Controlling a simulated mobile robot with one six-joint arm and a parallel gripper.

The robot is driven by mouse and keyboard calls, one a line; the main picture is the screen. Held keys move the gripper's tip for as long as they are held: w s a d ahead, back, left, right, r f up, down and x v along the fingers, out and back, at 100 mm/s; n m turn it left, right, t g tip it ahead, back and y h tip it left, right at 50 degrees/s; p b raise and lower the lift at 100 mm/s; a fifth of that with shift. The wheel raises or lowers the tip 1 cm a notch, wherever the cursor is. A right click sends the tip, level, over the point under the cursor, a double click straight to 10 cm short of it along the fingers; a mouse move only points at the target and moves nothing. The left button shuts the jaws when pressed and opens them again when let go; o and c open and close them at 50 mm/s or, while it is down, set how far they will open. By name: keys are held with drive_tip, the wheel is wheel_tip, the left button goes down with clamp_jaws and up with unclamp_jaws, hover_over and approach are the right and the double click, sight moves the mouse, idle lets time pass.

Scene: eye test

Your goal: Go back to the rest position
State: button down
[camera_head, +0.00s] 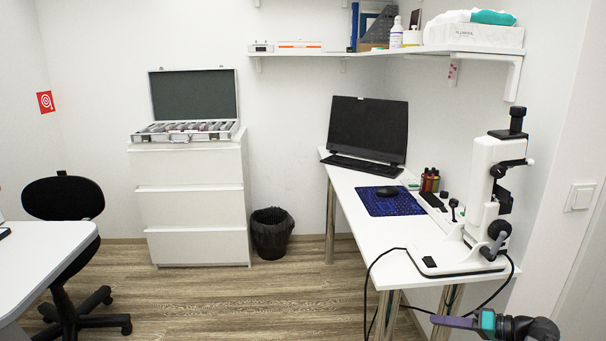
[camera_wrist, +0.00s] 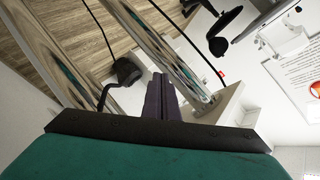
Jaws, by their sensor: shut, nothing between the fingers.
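My gripper (camera_head: 436,320) shows at the lower right of the head view, with purple fingers and a green and black body. It is low, beside and in front of the white table's (camera_head: 385,235) near end, below the tabletop's height in the picture. In the wrist view my gripper's purple fingers (camera_wrist: 162,80) lie together at the middle, shut, with nothing visible between them. The green housing fills the bottom of that view.
A white eye instrument (camera_head: 485,190) stands on the table's near end. Its black cable (camera_head: 366,285) hangs near my gripper. Metal table legs (camera_wrist: 165,50) cross the wrist view close to my fingers. A black chair (camera_head: 65,215) is at left; open floor (camera_head: 260,300) lies between.

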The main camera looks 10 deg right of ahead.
drive_tip(key=s+a+f+m+g+h+p, duration=0.1)
drive_tip(key=s+a+f+g+p, duration=0.35)
drive_tip(key=a+f, duration=0.55)
drive_tip(key=s+a+f+g+h+p, duration=0.1)
drive_tip(key=s+a+f+g+p, duration=0.35)
drive_tip(key=a, duration=0.85)
drive_tip(key=s+a+f+n+g+h+p, duration=0.1)
drive_tip(key=s+a+f+g+h+p, duration=0.2)
drive_tip(key=s, duration=0.7)
drive_tip(key=s+a+f+n+g+h+p, duration=0.1)
drive_tip(key=s+a+f+g+h+p, duration=0.2)
drive_tip(key=s, duration=0.7)
wheel_tip(320, 180, down, 3)
drive_tip(key=shift+s+a+r+n+h+p, duration=0.1)
drive_tip(key=shift+s+a+n+h+p, duration=0.25)
drive_tip(key=shift+a+h+p, duration=0.75)
drive_tip(key=shift+a, duration=0.15)
